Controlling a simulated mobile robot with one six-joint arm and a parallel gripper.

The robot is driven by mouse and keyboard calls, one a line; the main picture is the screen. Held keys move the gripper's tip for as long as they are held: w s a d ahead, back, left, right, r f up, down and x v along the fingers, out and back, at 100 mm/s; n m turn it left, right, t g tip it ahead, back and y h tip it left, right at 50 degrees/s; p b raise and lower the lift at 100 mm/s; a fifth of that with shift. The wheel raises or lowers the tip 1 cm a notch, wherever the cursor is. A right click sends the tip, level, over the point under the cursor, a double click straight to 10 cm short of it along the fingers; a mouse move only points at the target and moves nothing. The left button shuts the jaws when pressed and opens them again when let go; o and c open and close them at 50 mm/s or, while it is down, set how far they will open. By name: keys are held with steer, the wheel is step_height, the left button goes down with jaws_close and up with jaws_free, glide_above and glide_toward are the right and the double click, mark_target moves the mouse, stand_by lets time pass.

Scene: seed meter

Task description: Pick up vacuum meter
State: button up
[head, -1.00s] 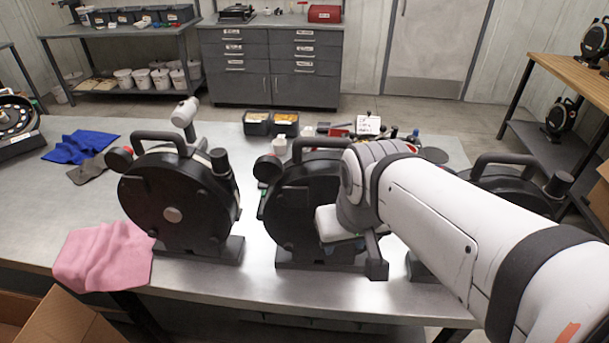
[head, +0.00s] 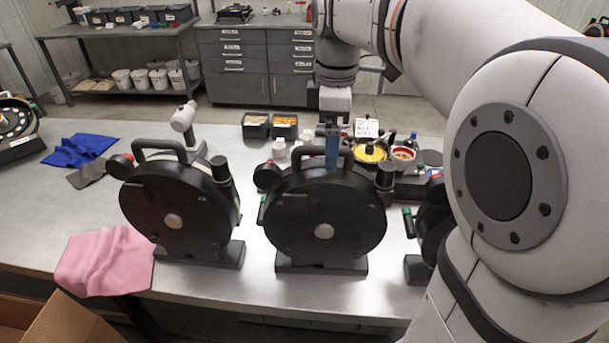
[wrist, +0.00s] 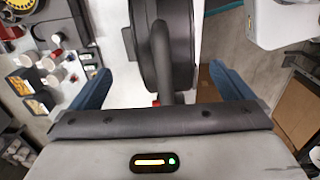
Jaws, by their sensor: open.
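Several round black vacuum meters with top handles stand upright on the metal table. The middle meter (head: 300,225) is below my gripper (head: 332,150), which points down at its top handle. In the wrist view, my gripper (wrist: 160,82) is open, with a blue finger on each side of the black handle (wrist: 161,50); the fingers look apart from it. Another meter (head: 170,205) with a white knob stands to the left. A third meter (head: 432,228) is mostly hidden behind my arm.
A pink cloth (head: 104,260) hangs over the table's front edge. A blue cloth (head: 80,150) lies at the left. Small bins (head: 270,128), cups and a yellow dish (head: 369,153) sit behind the middle meter. A cardboard box (head: 60,325) is at the lower left.

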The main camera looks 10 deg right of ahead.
steer(key=shift+w+a+f, duration=0.1)
steer(key=shift+a+f, duration=0.1)
steer(key=shift+f, duration=0.05)
steer(key=f, duration=0.2)
steer(key=f+p, duration=0.1)
steer(key=f, duration=0.3)
steer(key=shift+s+a+f, duration=0.15)
steer(key=shift+s+a, duration=0.05)
steer(key=shift+s, duration=0.2)
steer(key=shift+w+f, duration=0.1)
steer(key=shift+f, duration=0.4)
steer(key=shift+r, duration=0.1)
steer(key=c, duration=2.1)
